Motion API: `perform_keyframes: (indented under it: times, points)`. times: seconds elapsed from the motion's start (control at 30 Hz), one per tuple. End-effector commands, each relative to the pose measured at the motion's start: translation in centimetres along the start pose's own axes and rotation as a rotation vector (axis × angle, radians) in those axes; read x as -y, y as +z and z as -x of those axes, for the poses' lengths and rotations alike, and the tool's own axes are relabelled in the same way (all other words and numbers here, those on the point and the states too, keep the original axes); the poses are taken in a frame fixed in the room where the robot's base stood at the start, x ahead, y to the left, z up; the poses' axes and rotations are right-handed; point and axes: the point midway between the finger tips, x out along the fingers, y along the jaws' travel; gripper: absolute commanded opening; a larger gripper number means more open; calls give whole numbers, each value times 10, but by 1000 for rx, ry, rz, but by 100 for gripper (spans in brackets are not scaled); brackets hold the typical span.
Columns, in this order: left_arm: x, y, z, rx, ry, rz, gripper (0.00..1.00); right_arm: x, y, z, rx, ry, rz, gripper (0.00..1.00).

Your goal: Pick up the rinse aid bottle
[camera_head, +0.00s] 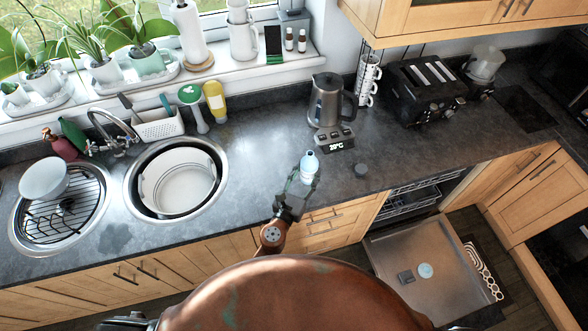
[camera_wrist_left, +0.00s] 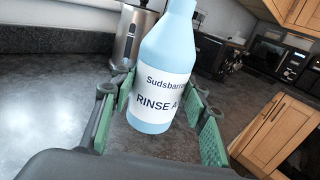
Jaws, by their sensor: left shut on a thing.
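The rinse aid bottle (camera_head: 308,165) is light blue with a white label. In the head view it is upright between the fingers of my left gripper (camera_head: 302,184), near the counter's front edge. In the left wrist view the bottle (camera_wrist_left: 162,75) stands between the green finger pads of my left gripper (camera_wrist_left: 160,125), which is shut on it. I cannot tell whether the bottle's base touches the counter. My right gripper cannot be made out.
A kettle (camera_head: 326,100) on a base with a display stands behind the bottle. Round sinks (camera_head: 176,178) are at left. An open dishwasher door (camera_head: 425,265) is below right.

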Motion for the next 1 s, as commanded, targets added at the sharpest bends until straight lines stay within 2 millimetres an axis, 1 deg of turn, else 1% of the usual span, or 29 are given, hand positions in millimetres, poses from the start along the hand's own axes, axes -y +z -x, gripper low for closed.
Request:
perform_keyframes:
  times: [0.03,0.5,0.7,1.0]
  points:
    - [-1,4,6,1,-1,0,0,-1,0,4,0,1,0,44]
    - [-8,22,49,0,2,0,0,-5,-2,17,-1,5,2,44]
    - [-8,29,63,1,-1,0,0,-5,-2,20,-1,5,2,44]
    - [-11,35,78,1,-1,0,0,-5,-3,23,-1,4,1,44]
